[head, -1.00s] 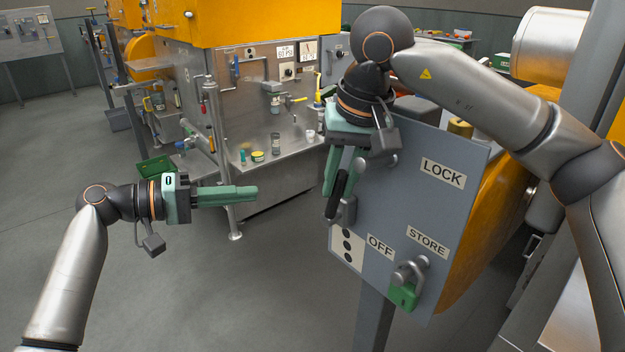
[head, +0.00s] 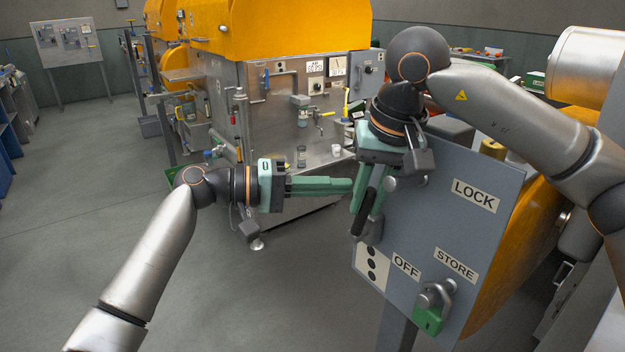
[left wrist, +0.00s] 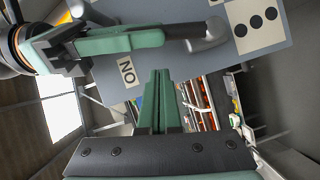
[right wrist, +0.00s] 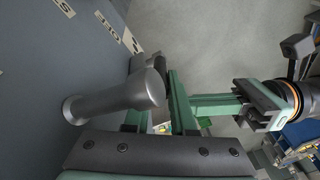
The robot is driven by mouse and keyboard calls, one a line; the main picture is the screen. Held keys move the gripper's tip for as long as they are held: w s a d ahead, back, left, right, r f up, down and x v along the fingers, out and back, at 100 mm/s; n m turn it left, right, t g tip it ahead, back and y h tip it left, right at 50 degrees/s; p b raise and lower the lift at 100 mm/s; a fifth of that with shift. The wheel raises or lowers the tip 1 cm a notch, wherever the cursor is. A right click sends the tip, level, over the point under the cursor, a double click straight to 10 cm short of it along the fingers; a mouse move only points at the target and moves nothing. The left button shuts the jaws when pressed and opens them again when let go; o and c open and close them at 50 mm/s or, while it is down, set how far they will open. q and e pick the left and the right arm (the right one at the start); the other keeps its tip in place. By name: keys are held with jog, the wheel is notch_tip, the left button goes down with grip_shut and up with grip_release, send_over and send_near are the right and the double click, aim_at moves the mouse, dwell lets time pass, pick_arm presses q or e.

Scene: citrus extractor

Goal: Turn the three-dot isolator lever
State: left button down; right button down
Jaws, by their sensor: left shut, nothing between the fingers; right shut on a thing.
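The isolator panel (head: 450,235) is a grey plate with LOCK, STORE and OFF labels; an ON label (left wrist: 128,70) shows in the left wrist view. A white three-dot plate (head: 371,264) sits at its lower left edge. The lever has a black grip (head: 358,222) and a grey metal arm (right wrist: 115,100). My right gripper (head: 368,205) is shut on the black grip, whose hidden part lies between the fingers. My left gripper (head: 350,186) is shut and empty, pointing right, its tips close beside the right gripper's fingers in the head view; contact cannot be told.
A green padlock (head: 429,317) hangs on a grey hasp at the panel's lower right. An orange-topped steel machine (head: 290,110) with gauges and valves stands behind. Open grey floor (head: 110,240) lies at the left.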

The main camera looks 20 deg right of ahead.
pick_arm(q)
jog(key=shift+s+d+f, duration=0.1)
jog(key=shift+s+f, duration=0.05)
jog(key=shift+s, duration=0.5)
jog(key=shift+s+d+f, duration=0.1)
jog(key=shift+s+f, duration=0.05)
jog(key=shift+s, duration=0.45)
pick_arm(e)
jog(key=shift+r, duration=0.15)
